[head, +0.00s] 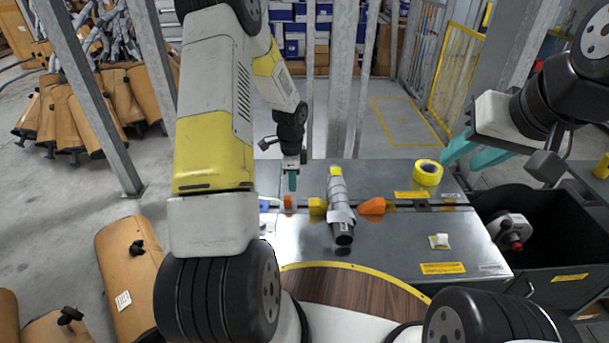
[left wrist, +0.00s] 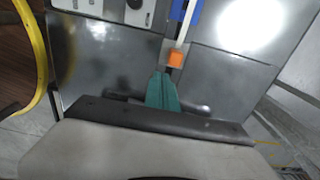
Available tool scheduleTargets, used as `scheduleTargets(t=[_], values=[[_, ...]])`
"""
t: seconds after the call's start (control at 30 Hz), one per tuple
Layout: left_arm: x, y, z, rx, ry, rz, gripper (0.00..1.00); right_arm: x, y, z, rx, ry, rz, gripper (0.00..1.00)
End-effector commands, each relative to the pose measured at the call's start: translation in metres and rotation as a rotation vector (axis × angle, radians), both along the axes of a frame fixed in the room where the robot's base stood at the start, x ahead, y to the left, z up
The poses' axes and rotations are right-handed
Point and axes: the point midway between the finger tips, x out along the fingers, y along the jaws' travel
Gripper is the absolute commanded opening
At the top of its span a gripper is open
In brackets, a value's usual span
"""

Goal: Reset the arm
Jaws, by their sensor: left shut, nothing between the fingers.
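My left gripper (head: 292,181) hangs over the left part of the metal workbench (head: 395,245), its teal fingers together and empty. In the left wrist view its closed fingers (left wrist: 163,92) point towards an orange block (left wrist: 176,57). My right gripper (head: 474,156) is at the right, near the bench's back right corner; its two teal fingers show apart, with nothing seen between them. A dark and silver muffler pipe (head: 341,212) lies on the bench between the two arms, clear of both grippers.
Orange (head: 372,206) and yellow (head: 317,206) blocks sit beside the pipe. A yellow tape roll (head: 428,172) stands at the bench's back right. A dark bin (head: 558,241) is at the right. Brown mufflers (head: 128,262) stand at the left. Metal posts (head: 88,95) rise behind my left arm.

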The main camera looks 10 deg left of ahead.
Motion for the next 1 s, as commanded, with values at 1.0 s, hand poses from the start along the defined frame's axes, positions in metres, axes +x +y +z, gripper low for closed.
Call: scheduleTargets(t=[1.0], values=[[-0.096, -0.032, 0.255, -0.120, -0.270, 0.679, 0.00, 0.000, 0.000, 0.000, 0.000, 0.000, 0.000, 0.36]])
